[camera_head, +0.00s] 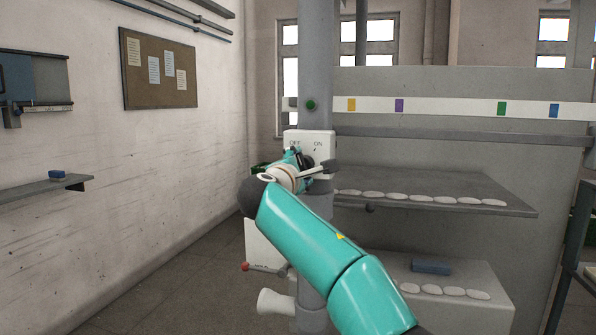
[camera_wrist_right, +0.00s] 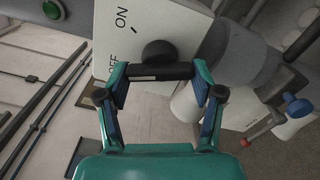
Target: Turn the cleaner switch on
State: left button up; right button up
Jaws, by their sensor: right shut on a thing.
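The cleaner switch is on a white box (camera_head: 321,146) fixed to a grey post, with OFF at its left and ON at its right. In the right wrist view the box face (camera_wrist_right: 124,50) shows both labels, with a round black knob (camera_wrist_right: 158,52) and a dark bar-shaped handle (camera_wrist_right: 160,72). My right gripper (camera_head: 305,163) is at the box; in the wrist view its fingers (camera_wrist_right: 160,76) are shut on the handle. In the head view the gripper hides part of the switch, and I cannot tell which label the handle points to. My left gripper is not in view.
A green button (camera_head: 310,104) is on the post above the box. To the right, a grey shelf (camera_head: 455,186) carries several white discs. The floor (camera_head: 190,285) at left is clear, up to the wall.

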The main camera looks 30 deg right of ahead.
jog(key=m+b, duration=0.1)
jog(key=m, duration=0.4)
jog(key=shift+f, duration=0.15)
jog(key=m+b, duration=0.1)
jog(key=m, duration=0.4)
jog(key=shift+w, duration=0.1)
dwell(0.4)
jog(key=o, duration=1.1)
jog(key=shift+d, duration=0.15)
jog(key=shift+o, duration=0.2)
jog(key=shift+r, duration=0.25)
jog(key=shift+a, duration=0.2)
jog(key=v, duration=1.2)
